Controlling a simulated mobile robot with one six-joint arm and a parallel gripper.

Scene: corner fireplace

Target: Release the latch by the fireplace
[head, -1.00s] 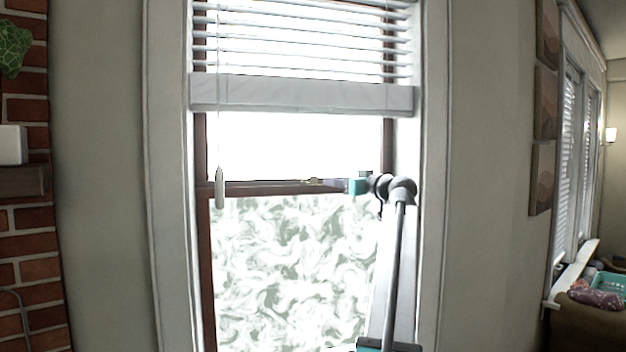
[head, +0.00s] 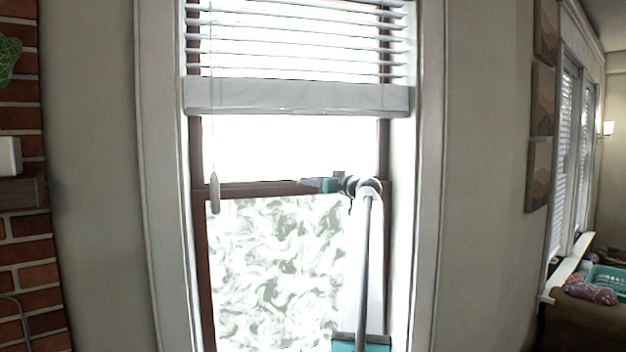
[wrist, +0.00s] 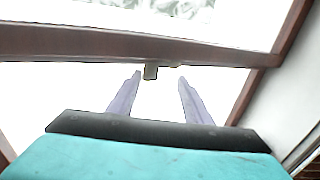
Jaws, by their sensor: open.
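The window latch shows in the wrist view as a small brown tab (wrist: 151,72) on the edge of the window's dark meeting rail (wrist: 90,43). My gripper (wrist: 160,80) is open, with its two pale purple fingers pointing at the rail. The tab lies between the fingertip lines, nearer the left finger. I cannot tell whether either finger touches it. In the head view my gripper (head: 308,183) is at the rail, right of the window's middle, and largely hides the latch. No object is held.
A blind (head: 300,97) hangs above, with a cord pull (head: 214,192) left of my gripper. A white window frame (head: 428,180) stands on the right. Brick fireplace work (head: 22,256) and a mantel (head: 20,190) are at the far left.

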